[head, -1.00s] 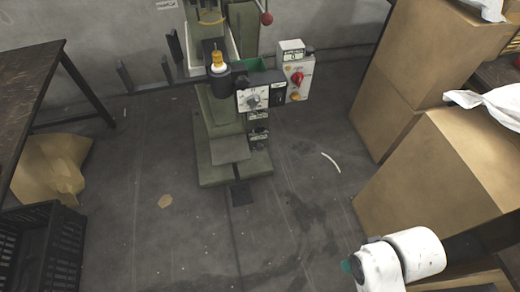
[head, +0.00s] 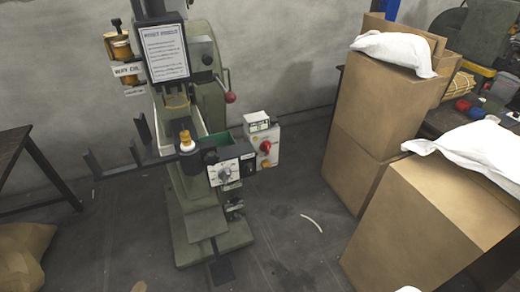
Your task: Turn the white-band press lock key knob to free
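A green rivet press (head: 182,200) stands on the floor left of centre, near the wall. A white ring shows under the yellow-orange tip (head: 187,138) at its front. A pale plate with a dial knob (head: 225,172) faces me on the front of the press. A small dark part (head: 235,205) sits below it; I cannot tell whether it is a key knob. A white box with a red rotary switch (head: 265,147) stands to the right. The lock key knob's setting is too small to read. My gripper is out of view.
Cardboard boxes (head: 420,215) with white sacks (head: 396,52) on top fill the right side. A dark table (head: 12,145) stands at the left edge. A red-balled lever (head: 230,97) sticks out from the press.

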